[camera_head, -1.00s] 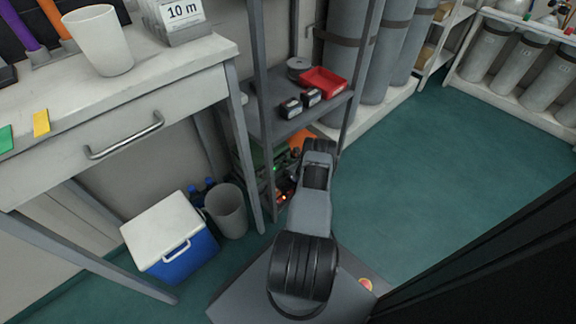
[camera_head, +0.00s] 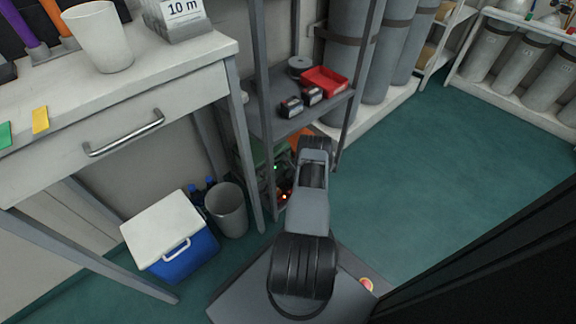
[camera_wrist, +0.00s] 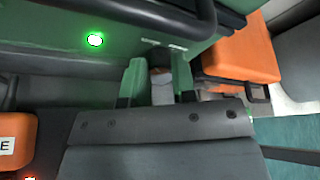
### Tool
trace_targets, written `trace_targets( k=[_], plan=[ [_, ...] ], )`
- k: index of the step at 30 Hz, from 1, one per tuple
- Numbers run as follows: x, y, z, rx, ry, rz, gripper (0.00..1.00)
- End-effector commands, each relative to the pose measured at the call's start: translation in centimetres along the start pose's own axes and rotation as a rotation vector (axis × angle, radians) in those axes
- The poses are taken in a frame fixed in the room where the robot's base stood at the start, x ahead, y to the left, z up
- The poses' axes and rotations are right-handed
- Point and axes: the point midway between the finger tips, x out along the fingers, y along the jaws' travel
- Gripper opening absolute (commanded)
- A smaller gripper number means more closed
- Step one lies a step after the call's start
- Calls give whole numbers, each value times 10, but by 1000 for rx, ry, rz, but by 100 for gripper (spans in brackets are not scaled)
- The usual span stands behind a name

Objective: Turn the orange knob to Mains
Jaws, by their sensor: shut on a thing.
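My gripper (camera_wrist: 160,88) reaches into the lower part of the grey shelf unit; in the head view my arm hides most of that spot. In the wrist view its two fingers look greenish and stand close together on a small piece between them. That piece shows only as a grey-brown sliver (camera_wrist: 161,77) in front of a green housing (camera_wrist: 60,45). I take it to be the knob, but its orange colour and pointing direction are not clear. A green lamp (camera_wrist: 95,39) glows on the housing. A small pale marking (camera_wrist: 178,45) beside the fingers is unreadable.
An orange block (camera_wrist: 240,55) stands close right of the fingers. Another orange part (camera_wrist: 14,142) with a white label is at lower left. A dark bar (camera_wrist: 130,12) crosses above. A shelf with a red tray (camera_head: 325,81) hangs over my arm. Green floor is clear at right.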

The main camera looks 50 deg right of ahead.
Motion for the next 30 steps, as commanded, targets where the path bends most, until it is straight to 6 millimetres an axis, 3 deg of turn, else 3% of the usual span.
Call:
trace_targets(
  k=[13,14,21,30],
  plan=[
    [1,1,1,-13,-3,-1,2],
    [1,0,1,-13,-3,-1,27],
    [0,-1,0,-10,0,-4,50],
    [-4,-2,0,-8,1,-5,51]
  ],
)
